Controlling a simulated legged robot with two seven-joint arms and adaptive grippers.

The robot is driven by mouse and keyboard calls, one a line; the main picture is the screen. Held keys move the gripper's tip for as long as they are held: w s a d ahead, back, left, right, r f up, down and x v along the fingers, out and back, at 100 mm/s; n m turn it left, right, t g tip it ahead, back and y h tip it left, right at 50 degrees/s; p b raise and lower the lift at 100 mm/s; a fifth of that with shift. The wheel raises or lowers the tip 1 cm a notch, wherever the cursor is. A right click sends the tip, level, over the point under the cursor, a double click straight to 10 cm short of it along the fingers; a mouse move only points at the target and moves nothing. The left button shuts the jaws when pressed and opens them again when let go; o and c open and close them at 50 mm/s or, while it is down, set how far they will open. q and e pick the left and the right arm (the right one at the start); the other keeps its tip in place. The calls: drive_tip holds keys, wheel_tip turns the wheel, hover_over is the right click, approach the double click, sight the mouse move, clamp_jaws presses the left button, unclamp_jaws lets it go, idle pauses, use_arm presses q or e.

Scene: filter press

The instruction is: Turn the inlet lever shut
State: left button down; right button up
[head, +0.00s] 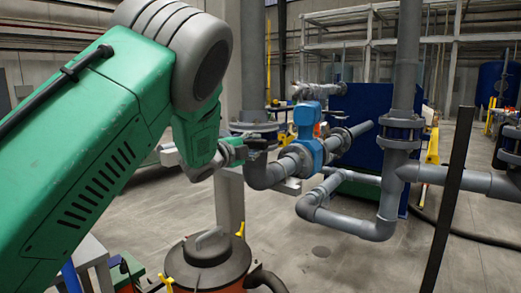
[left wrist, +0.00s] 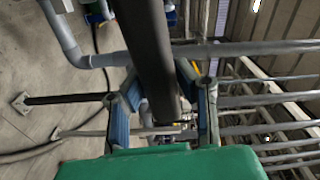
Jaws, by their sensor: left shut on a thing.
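The blue valve body (head: 306,122) sits on the grey pipe line in the middle of the head view. My left gripper (head: 243,149) is at the near left of it, beside a pipe flange. A small dark piece, apparently the inlet lever (head: 258,143), shows at its fingertips. In the left wrist view, a thick dark bar (left wrist: 148,45) runs between the blue-padded fingers of my left gripper (left wrist: 160,78), which is shut on it. The bar looks like the lever's handle. Its far end and the lever's exact angle are hard to tell. My right gripper is out of view.
Grey pipes (head: 345,222) bend low to the right of the valve. A round lidded vessel (head: 207,260) stands below the gripper. A dark slanted post (head: 452,195) crosses the right side. A large blue panel (head: 362,115) stands behind; open floor lies at right.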

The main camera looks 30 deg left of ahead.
use_arm(q)
drive_tip(key=shift+s+a+f+b, duration=0.1)
drive_tip(key=shift+f+b, duration=0.1)
drive_tip(key=shift+f, duration=0.3)
drive_tip(key=shift+a+f+b, duration=0.1)
drive_tip(key=shift+f+b, duration=0.05)
drive_tip(key=shift+f, duration=0.3)
drive_tip(key=shift+f+m, duration=0.2)
drive_tip(key=shift+m, duration=0.2)
drive_tip(key=shift+d+f+m+b, duration=0.3)
drive_tip(key=shift+d+f+b, duration=0.05)
drive_tip(key=shift+b, duration=0.3)
drive_tip(key=shift+a, duration=0.1)
drive_tip(key=c, duration=1.3)
unclamp_jaws()
drive_tip(key=shift+o, duration=0.4)
drive_tip(key=shift+a+r, duration=0.1)
drive_tip(key=shift+r, duration=0.1)
